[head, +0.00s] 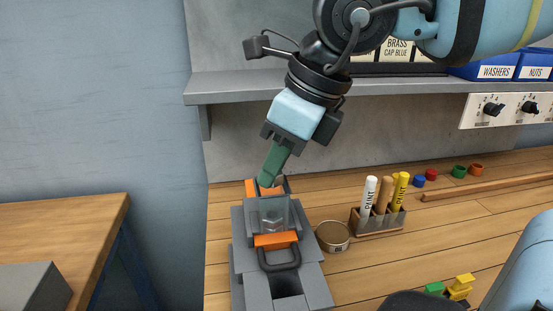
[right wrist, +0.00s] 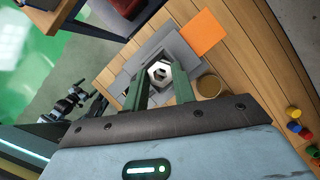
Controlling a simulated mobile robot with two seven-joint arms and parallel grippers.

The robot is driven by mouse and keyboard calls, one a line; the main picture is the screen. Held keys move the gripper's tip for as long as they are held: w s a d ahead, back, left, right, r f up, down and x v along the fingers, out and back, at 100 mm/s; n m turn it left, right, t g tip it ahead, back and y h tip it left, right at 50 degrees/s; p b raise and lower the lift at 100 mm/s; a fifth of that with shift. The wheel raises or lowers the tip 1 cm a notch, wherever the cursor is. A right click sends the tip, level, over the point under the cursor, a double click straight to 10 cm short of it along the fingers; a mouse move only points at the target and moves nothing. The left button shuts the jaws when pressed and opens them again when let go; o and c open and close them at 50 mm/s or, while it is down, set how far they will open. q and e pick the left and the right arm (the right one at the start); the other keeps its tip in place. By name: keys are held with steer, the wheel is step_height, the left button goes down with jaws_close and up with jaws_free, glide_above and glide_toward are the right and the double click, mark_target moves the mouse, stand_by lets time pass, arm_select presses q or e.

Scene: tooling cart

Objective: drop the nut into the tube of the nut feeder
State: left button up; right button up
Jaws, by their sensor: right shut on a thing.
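My right gripper (head: 268,180) comes down tilted from the upper right in the head view, its green fingers just above the back of the grey nut feeder (head: 310,283). In the right wrist view, the right gripper (right wrist: 162,75) is shut on a pale hexagonal nut (right wrist: 151,71) between its fingertips. The nut is hidden in the head view. The feeder has orange parts and a dark handle at the front. It also shows below the nut in the right wrist view (right wrist: 178,43). I cannot make out the tube's opening clearly. My left gripper is not seen.
A round tin (head: 332,237) stands close to the feeder's right. A marker holder (head: 378,226) and several small coloured pieces are further right. A shelf (head: 225,90) with labelled bins runs behind the arm. A separate wooden table (head: 70,225) is at the left.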

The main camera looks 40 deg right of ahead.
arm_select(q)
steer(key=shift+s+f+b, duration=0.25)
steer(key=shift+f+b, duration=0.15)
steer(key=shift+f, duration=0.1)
arm_select(e)
steer(key=shift+f, duration=0.45)
stand_by(0.6)
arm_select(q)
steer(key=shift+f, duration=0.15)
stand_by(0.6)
arm_select(e)
steer(key=o, duration=0.5)
steer(key=o, duration=0.3)
stand_by(1.0)
steer(key=o, duration=0.8)
steer(key=shift+c, duration=0.2)
steer(key=shift+r, duration=0.1)
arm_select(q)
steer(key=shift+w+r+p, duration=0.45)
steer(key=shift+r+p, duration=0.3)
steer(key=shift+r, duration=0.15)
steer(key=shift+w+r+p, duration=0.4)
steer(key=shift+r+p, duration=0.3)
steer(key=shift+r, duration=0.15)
arm_select(e)
steer(key=shift+r, duration=2.95)
